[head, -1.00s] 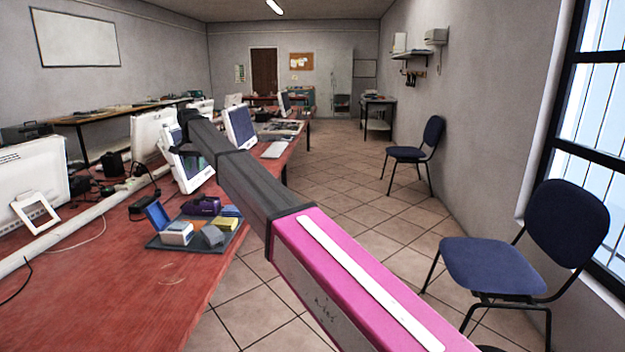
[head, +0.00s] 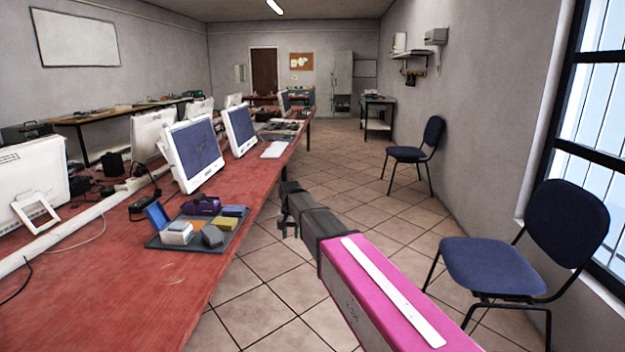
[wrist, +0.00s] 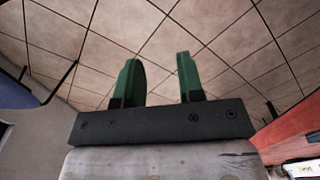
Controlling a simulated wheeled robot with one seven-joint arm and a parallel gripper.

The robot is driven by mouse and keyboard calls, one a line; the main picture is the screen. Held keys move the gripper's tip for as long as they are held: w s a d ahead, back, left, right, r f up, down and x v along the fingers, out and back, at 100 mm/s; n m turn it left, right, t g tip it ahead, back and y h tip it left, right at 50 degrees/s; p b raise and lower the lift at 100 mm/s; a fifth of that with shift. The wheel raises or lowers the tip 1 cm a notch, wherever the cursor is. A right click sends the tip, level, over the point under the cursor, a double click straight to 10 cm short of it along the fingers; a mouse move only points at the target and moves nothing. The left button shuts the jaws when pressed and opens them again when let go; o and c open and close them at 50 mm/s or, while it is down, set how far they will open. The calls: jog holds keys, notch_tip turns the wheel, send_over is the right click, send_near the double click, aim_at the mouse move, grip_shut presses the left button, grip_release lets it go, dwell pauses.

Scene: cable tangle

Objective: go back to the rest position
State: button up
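My gripper (head: 289,211) is at the end of my pink and dark grey arm in the head view, out over the tiled floor to the right of the red table. In the wrist view my gripper (wrist: 157,80) shows two green fingers standing well apart. Nothing is between them but floor tiles behind. The gripper touches nothing that I can see.
The red table (head: 150,285) runs along the left, with a grey tray (head: 160,243) of small items and several monitors (head: 193,152). Two blue chairs stand on the right, a near one (head: 500,265) and a farther one (head: 408,153). Tiled floor (head: 270,315) lies open between.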

jog(key=s+d+f, duration=0.4)
jog(key=s+d, duration=0.4)
jog(key=d, duration=0.1)
jog(key=s+d+f, duration=0.5)
jog(key=s+d, duration=0.3)
jog(key=d, duration=0.1)
jog(key=s+d+f, duration=0.5)
jog(key=s+d, duration=0.3)
jog(key=d, duration=0.1)
jog(key=shift+d, duration=0.2)
